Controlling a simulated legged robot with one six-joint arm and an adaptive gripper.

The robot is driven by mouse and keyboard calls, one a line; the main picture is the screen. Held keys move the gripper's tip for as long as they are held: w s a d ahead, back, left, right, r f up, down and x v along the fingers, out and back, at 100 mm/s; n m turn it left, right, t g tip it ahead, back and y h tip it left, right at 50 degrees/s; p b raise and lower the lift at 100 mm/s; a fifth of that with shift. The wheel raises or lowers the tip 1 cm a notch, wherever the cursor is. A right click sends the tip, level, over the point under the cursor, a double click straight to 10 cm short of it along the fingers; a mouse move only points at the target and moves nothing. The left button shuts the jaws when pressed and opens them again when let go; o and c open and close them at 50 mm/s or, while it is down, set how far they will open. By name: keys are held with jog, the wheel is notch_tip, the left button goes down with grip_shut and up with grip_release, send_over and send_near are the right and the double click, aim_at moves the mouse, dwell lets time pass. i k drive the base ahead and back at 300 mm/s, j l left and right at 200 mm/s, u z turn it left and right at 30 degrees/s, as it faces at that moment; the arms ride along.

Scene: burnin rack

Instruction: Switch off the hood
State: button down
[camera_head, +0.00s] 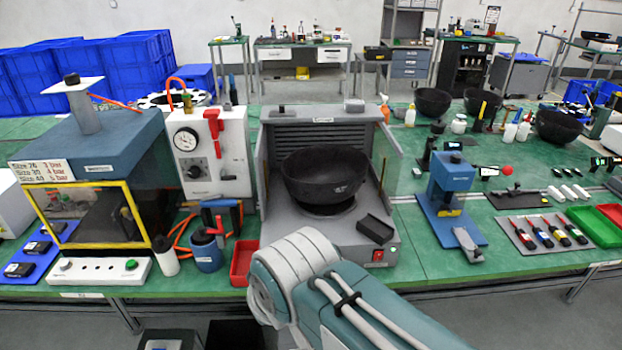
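The hood is most likely the grey open-fronted unit (275,190) at the middle of the green bench, with louvred back and clear side panels. A label on its top edge is too small to read. A red switch (378,255) sits at the right of its front base; I cannot tell its on or off position. A black bowl (325,176) stands inside the hood, and a small dark tray (375,228) rests on its base at the right. My arm reaches in from the lower right, in front of the hood, its pale joint left of the switch. My gripper is not in view.
Left of the hood are a red bin (243,262), a white gauge box (210,155) and a yellow-framed chamber (90,215). Right of it are a blue press (450,180) and a tool tray (545,232). Green bench is clear between hood and press.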

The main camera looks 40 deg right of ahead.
aim_at(378, 255)
jog(key=z, duration=1.6)
jog(key=k+j+z, duration=0.2)
jog(key=j, duration=0.7)
jog(key=i, duration=0.1)
